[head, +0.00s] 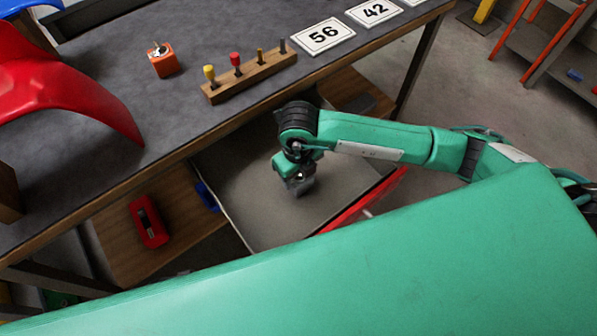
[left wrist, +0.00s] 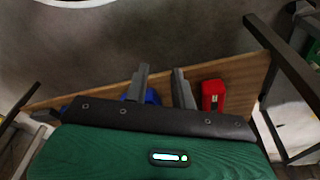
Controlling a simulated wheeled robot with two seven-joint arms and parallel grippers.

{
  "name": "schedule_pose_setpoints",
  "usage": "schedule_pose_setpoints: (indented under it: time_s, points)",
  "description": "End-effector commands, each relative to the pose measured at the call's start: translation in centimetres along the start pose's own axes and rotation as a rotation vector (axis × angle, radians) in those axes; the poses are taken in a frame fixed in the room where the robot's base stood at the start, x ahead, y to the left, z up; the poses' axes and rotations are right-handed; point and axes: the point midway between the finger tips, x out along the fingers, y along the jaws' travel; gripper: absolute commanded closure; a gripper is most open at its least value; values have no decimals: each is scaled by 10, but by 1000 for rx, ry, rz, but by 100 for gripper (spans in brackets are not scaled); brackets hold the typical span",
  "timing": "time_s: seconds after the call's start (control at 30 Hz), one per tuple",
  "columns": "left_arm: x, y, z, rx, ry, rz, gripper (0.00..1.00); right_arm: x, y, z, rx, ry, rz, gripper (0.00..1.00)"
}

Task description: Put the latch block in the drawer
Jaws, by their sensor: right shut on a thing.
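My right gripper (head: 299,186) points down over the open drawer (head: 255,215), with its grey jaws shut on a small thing. That thing is mostly hidden by the jaws, and I cannot tell clearly what it is. The drawer has a bare grey floor and a red front (head: 362,205). An orange block (head: 164,62) with a small metal fitting on top stands on the dark bench; I cannot tell whether this is the latch block. My left gripper (left wrist: 160,82) shows in the left wrist view with its fingers apart and nothing between them.
A wooden rack (head: 249,78) with several pegs stands on the bench (head: 120,120) by number cards (head: 324,35). A curved red panel (head: 70,98) is at the left. A red case (head: 149,221) and a blue thing (head: 207,196) lie on the wooden shelf below, left of the drawer.

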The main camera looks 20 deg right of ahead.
Motion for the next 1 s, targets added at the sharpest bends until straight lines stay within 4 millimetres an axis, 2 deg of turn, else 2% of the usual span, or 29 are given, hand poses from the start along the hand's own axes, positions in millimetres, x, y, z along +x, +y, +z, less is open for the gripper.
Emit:
schedule_pose_setpoints:
  time_s: [0.13, 0.17, 0.23, 0.27, 0.67, 0.8, 1.0]
  points:
    - [-1, 0, 0, 0, -1, 0, 74, 3, 0, 0, 0, 0, 0, 73]
    - [-4, 0, -1, 0, 2, 0, 74, 2, 0, 0, 0, 0, 0, 40]
    - [-7, 0, -3, 0, 8, 0, 74, 2, 0, 0, 0, 0, 0, 26]
    - [-8, 0, -4, 0, 9, 0, 74, 2, 0, 0, 0, 0, 0, 24]
    - [-5, 0, -2, 0, 9, 0, 74, -4, 0, 0, 0, -1, 0, 24]
    - [3, 0, 4, 0, -10, 0, 74, -29, 0, 1, -1, -4, -1, 24]
    - [3, 0, 4, -1, -8, 1, 74, -75, 0, 1, -2, -4, 0, 24]
